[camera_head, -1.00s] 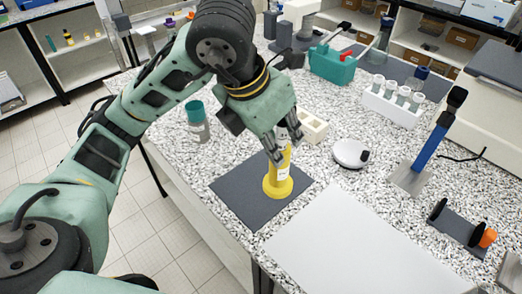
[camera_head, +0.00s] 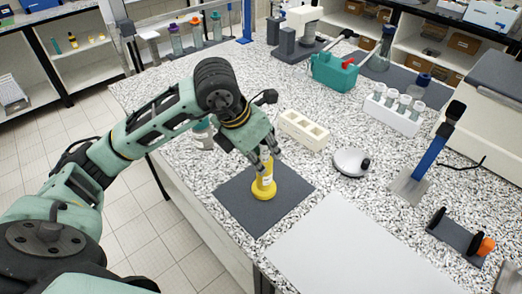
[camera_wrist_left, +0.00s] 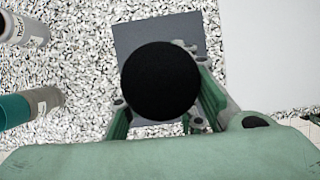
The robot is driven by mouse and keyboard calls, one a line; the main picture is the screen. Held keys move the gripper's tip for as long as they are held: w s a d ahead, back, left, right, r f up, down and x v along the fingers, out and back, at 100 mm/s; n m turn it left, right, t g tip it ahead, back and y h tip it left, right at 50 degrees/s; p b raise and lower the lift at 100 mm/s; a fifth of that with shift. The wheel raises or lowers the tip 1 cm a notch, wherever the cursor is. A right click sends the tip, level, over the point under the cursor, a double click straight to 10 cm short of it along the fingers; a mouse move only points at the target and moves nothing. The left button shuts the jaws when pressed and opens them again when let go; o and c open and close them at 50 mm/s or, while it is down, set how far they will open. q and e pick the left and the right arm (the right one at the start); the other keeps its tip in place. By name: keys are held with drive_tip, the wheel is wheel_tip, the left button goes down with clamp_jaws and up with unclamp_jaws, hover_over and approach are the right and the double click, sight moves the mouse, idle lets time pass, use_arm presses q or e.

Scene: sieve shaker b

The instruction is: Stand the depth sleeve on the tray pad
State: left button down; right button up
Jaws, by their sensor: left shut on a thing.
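The depth sleeve, a yellow cylinder (camera_head: 264,187) with a wider round foot and a white label, is upright over the dark grey tray pad (camera_head: 235,208). Its foot appears at the pad's surface; I cannot tell for certain whether it touches. My left gripper (camera_head: 265,164) comes from above and is shut on the sleeve's upper part. In the left wrist view a black round end (camera_wrist_left: 161,80) sits between the fingers and hides what is below; the pad (camera_wrist_left: 135,35) shows behind it. My right gripper is not in view.
A teal-capped jar (camera_head: 203,130) stands behind my left arm. A cream block with square wells (camera_head: 304,130) and a round white device (camera_head: 350,162) are beyond the pad. A pale flat sheet (camera_head: 350,250) lies at the front right. A white tube rack (camera_head: 391,112) stands farther back.

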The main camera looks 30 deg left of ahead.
use_arm(q)
drive_tip(key=c, duration=1.8)
unclamp_jaws()
drive_tip(key=shift+f, duration=0.15)
drive_tip(key=shift+c, duration=0.2)
drive_tip(key=o, duration=0.5)
drive_tip(key=shift+c, duration=0.2)
drive_tip(key=shift+r, duration=0.3)
drive_tip(key=b+v, duration=0.1)
drive_tip(key=v, duration=1.1)
drive_tip(key=shift+f, duration=0.1)
